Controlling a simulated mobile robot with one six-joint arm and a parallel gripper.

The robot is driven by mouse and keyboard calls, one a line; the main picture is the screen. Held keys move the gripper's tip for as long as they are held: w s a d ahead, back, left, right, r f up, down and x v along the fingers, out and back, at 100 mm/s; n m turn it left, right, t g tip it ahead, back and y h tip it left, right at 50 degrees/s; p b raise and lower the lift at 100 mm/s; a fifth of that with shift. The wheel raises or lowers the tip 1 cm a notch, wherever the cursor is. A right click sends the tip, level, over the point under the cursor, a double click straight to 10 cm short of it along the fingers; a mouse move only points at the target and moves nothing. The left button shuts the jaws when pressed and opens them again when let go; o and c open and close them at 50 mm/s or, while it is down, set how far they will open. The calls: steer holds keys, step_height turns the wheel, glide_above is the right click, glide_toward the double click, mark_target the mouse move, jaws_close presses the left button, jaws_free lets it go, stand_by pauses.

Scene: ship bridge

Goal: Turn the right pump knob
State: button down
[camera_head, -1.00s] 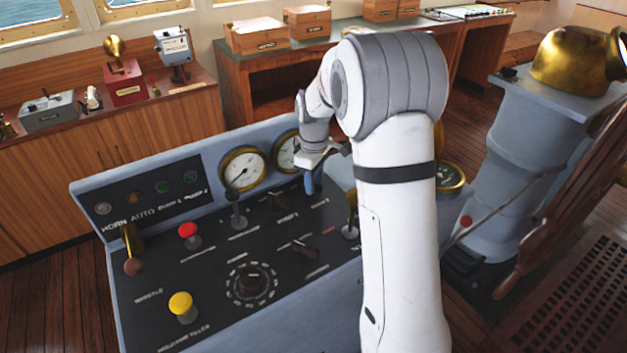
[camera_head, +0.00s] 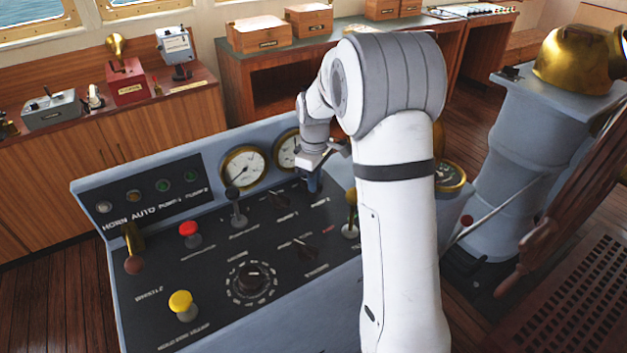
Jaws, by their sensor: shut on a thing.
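My gripper (camera_head: 314,188) reaches down onto the back right part of the dark console panel (camera_head: 205,265), at the place of the right pump knob. It is shut on that knob, which my fingers hide almost wholly, so its angle cannot be read. A pump label shows just in front of the fingers. The left pump knob (camera_head: 279,201) is a dark pointer knob just to the left of my gripper, with nothing touching it. My white arm comes in from the lower right and covers the right end of the console.
A black lever (camera_head: 237,208), a red button (camera_head: 189,234), a yellow button (camera_head: 183,304), a round dial knob (camera_head: 250,278) and another dark knob (camera_head: 302,248) stand on the panel. Gauges (camera_head: 243,166) rise behind. A brass-topped grey pedestal (camera_head: 545,150) stands to the right.

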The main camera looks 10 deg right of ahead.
steer(key=shift+s+f+m, duration=0.1)
steer(key=shift+m, duration=0.2)
steer(key=m, duration=0.5)
steer(key=shift+s+a+m+b, duration=0.2)
steer(key=shift+m+b, duration=0.1)
steer(key=shift+b, duration=0.1)
steer(key=m, duration=0.5)
steer(key=shift+a+f+m, duration=0.1)
steer(key=shift+a+m, duration=0.15)
steer(key=shift+m, duration=0.05)
steer(key=c, duration=1.5)
jaws_free()
steer(key=shift+o, duration=0.2)
steer(key=shift+r, duration=0.2)
steer(key=shift+r, duration=0.25)
step_height(320, 180, up, 7)
steer(key=shift+b, duration=0.4)
